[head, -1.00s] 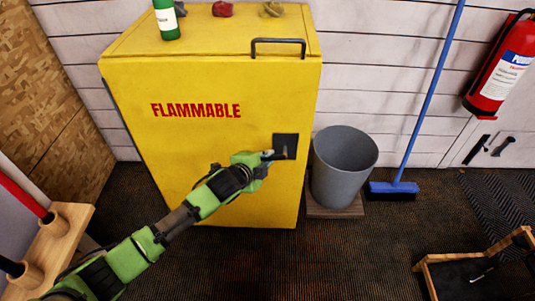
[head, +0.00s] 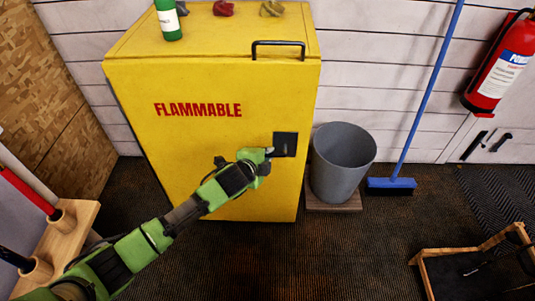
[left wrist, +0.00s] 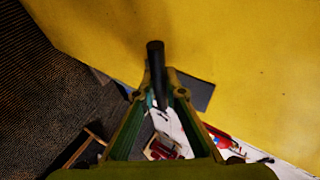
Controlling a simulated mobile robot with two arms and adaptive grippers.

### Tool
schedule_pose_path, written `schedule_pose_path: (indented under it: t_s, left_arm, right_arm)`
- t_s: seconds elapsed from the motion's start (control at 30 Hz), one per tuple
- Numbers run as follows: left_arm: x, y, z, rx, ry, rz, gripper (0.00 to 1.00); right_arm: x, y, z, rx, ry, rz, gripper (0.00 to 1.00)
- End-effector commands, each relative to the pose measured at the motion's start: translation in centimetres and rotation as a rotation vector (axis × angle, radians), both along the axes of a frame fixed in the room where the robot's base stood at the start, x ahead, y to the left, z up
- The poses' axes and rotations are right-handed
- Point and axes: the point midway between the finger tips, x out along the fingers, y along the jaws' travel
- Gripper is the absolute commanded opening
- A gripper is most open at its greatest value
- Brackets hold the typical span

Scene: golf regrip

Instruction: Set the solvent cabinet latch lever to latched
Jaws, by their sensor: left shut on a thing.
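The yellow solvent cabinet (head: 200,160) marked FLAMMABLE stands upright with its door front facing me. A dark square latch plate (head: 287,143) sits near the right edge of the front. My left gripper (head: 269,152) is at the plate's left side, shut on the latch lever. In the left wrist view the dark rod-like lever (left wrist: 155,62) stands between the fingertips (left wrist: 158,97), in front of the dark plate (left wrist: 200,94). In the head view the gripper largely hides the lever, and I cannot tell its exact setting. My right gripper is out of view.
A grey bin (head: 340,170) stands close to the cabinet's right side. A blue broom (head: 391,186) leans on the wall beyond it. A green bottle (head: 168,22) stands on the cabinet top. A wooden rack (head: 70,235) is at lower left, and a wood-framed tray (head: 440,257) at lower right.

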Motion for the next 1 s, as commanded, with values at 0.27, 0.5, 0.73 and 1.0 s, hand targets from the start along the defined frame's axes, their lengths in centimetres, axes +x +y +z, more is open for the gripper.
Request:
schedule_pose_path:
  t_s: [0.27, 0.5, 0.73, 1.0]
  left_arm:
    - [0.0, -0.1, 0.0, 0.001, -0.001, -0.002, 0.28]
    - [0.0, 0.0, 0.0, 0.001, 0.000, -0.001, 0.28]
    - [-0.8, 0.3, 0.6, 0.001, -0.001, 0.000, 0.28]
    - [-4.4, 1.7, 3.0, -0.001, -0.001, -0.002, 0.28]
  right_arm:
    - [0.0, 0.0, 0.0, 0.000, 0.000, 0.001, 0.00]
    - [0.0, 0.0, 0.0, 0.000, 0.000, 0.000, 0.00]
    - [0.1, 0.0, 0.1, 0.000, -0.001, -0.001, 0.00]
    - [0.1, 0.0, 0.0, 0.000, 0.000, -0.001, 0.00]
